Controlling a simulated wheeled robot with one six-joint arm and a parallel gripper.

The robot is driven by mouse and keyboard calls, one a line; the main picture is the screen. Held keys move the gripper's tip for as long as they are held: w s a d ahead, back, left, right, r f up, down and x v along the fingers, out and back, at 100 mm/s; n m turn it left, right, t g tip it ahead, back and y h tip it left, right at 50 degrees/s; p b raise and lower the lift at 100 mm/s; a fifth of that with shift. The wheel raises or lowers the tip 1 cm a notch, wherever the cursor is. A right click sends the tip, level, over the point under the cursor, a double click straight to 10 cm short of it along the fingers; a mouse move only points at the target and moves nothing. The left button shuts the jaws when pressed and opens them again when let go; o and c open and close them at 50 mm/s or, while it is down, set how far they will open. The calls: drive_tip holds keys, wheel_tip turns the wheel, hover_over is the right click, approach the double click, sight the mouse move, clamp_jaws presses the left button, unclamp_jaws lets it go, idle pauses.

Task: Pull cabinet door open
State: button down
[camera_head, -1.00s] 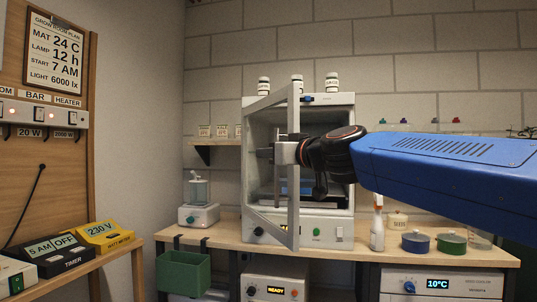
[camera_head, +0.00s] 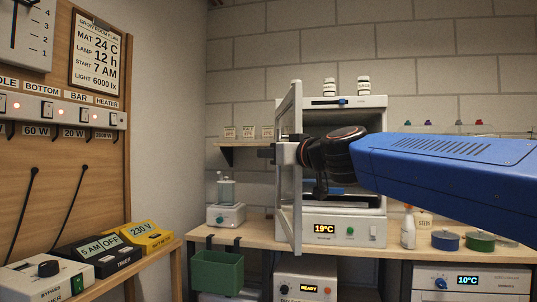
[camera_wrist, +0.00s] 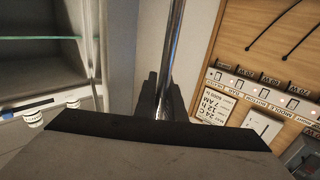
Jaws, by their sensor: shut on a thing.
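The white cabinet (camera_head: 352,108) stands on the wooden bench. Its glass door (camera_head: 298,215) is hinged on the left and stands open, seen nearly edge-on in the head view. My gripper (camera_head: 270,153) is at the outer side of the door, about mid-height. In the wrist view my gripper (camera_wrist: 160,98) is shut around the shiny bar handle (camera_wrist: 175,40), which runs between the dark fingers. My wrist hides part of the cabinet's dark interior. A shelf (camera_wrist: 40,38) inside the cabinet shows in the wrist view.
A humidifier-like device (camera_head: 226,213) and a green bin (camera_head: 216,270) are left of the door. A wooden switch panel (camera_head: 80,150) and side table with timer boxes (camera_head: 100,250) stand farther left. Small jars (camera_head: 330,87) sit on the cabinet. Spray bottle (camera_head: 408,230) and pots are right.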

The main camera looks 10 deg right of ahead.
drive_tip(key=shift+w, duration=0.15)
drive_tip(key=c, duration=2.1)
unclamp_jaws()
drive_tip(key=shift+w+d+f, duration=0.1)
drive_tip(key=v, duration=1.7)
drive_tip(key=shift+d, duration=0.1)
